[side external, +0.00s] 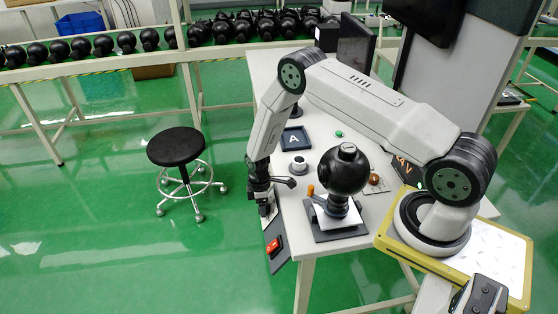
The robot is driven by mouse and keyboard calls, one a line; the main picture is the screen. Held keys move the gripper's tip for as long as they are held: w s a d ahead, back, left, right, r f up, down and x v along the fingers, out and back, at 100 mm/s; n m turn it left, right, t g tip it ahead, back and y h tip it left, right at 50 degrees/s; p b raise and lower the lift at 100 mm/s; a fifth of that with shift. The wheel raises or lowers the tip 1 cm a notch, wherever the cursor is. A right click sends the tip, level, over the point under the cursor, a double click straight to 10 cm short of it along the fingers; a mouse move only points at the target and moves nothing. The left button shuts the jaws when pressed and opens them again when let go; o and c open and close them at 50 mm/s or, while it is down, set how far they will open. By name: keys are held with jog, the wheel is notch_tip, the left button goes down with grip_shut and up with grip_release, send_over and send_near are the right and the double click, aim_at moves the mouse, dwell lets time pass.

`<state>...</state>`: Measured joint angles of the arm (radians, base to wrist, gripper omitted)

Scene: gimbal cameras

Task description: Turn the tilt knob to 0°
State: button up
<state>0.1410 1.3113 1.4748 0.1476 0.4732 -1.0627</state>
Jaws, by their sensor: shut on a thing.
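My gripper (266,210) points down at the near left edge of the table, over a narrow control panel (281,262). It is shut on what looks like the tilt knob on that panel. The fingers hide the knob, and its pointer and angle marks cannot be read. A black ball-shaped gimbal camera (345,171) stands on a dark base with a white plate (335,218), to the right of my gripper.
A red rocker switch (274,245) sits on the panel just below my gripper. A white round part (299,163), a dark tray marked A (293,139) and a green button (339,134) lie farther back. An orange-topped part (310,190) stands near the gimbal. A black stool (176,147) stands left.

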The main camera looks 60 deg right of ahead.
jog(key=shift+d, duration=0.1)
dwell(0.3)
jog(key=o, duration=1.3)
jog(key=shift+r, duration=0.15)
jog(key=shift+w+d+r, duration=0.1)
jog(key=shift+w+r, duration=0.05)
jog(key=shift+r, duration=0.9)
jog(key=shift+w+d+r, duration=0.1)
jog(key=shift+w+r, duration=0.05)
jog(key=shift+r, duration=0.9)
jog(key=shift+w+d+r, duration=0.1)
jog(key=shift+w+r, duration=0.05)
jog(key=shift+r, duration=1.45)
